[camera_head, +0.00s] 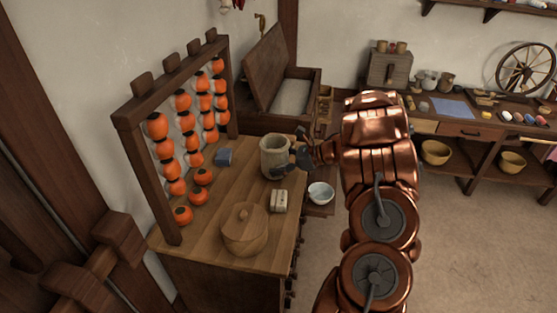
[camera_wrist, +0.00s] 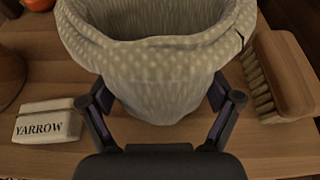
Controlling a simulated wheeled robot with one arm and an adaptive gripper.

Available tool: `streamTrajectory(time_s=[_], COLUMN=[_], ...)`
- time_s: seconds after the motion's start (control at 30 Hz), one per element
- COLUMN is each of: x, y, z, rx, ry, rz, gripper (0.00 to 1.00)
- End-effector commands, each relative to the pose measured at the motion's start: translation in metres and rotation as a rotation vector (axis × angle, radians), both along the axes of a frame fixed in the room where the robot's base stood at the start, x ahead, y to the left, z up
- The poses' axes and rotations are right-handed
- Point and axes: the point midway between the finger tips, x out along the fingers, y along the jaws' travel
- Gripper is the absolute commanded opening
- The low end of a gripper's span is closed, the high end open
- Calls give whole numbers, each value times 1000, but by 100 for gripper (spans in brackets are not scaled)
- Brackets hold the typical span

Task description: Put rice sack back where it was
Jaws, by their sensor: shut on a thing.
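The rice sack (camera_head: 275,157) is a pale, speckled cloth sack with a rolled, open rim. It is upright at the right side of the wooden counter (camera_head: 228,187). My gripper (camera_head: 293,164) reaches it from the right and is shut on it. In the wrist view the sack (camera_wrist: 160,75) fills the upper middle, with one finger of my gripper (camera_wrist: 161,112) on each side of its lower body. Whether its base touches the counter or hangs just above is not clear.
A box marked YARROW (camera_wrist: 48,122) and a brush (camera_wrist: 278,78) flank the sack. An open chest (camera_head: 290,95) stands behind.

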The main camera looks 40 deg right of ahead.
Motion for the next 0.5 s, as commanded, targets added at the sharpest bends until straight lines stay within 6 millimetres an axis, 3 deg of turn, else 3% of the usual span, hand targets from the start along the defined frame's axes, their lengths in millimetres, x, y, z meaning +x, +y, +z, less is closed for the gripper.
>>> streamTrajectory(time_s=[0.5], x=[0], y=[0], z=[-5], rx=[0], ry=[-1], rz=[1], gripper=[51])
